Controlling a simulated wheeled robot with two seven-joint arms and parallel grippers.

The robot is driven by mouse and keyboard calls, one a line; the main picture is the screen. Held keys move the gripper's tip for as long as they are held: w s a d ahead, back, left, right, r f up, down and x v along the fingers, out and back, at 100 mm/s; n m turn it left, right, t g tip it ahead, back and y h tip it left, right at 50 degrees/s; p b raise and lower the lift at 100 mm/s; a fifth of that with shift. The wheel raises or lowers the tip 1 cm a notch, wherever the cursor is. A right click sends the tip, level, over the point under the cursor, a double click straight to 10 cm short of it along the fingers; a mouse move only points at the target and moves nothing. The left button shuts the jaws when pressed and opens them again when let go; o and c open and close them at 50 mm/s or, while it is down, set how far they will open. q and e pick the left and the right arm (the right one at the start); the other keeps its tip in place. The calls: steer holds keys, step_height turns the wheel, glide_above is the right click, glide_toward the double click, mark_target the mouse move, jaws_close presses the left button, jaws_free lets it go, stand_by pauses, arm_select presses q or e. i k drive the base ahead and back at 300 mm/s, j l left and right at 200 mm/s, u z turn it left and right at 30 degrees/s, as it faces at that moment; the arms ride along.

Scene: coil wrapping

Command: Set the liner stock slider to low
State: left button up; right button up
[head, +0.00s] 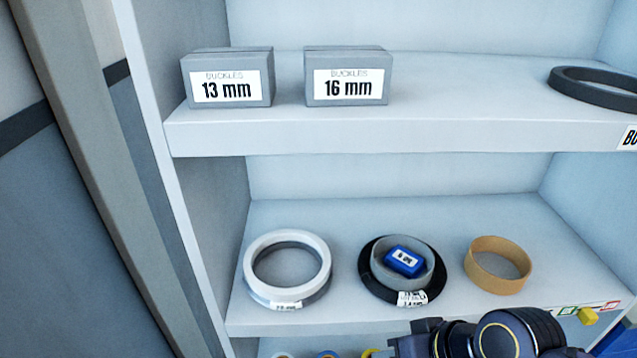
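The slider's yellow knob (588,316) sits at the front edge of the lower shelf, at the bottom right of the head view. Behind it is a label strip (567,310) with a green-framed, a yellowish and a red-framed field. The knob stands in front of the middle part, between green and red. The lettering is too small to read. A dark arm, apparently my right one (450,338), crosses the bottom edge, left of the knob and apart from it in the picture. Its fingers cannot be made out. My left gripper is not in view.
The lower shelf (540,225) holds a white-and-grey ring (262,292), a black ring (440,280) around a grey ring with a blue box (404,261), and a tan ring (498,265). Two grey buckle boxes (228,60) (347,60) and a dark ring (600,97) are above.

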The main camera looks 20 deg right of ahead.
mark_target(587, 316)
steer(key=k+z, duration=0.2)
steer(key=z, duration=0.15)
steer(key=k+l+z, duration=0.15)
steer(key=z, duration=0.2)
steer(key=k+l+z, duration=0.15)
steer(key=z, duration=0.2)
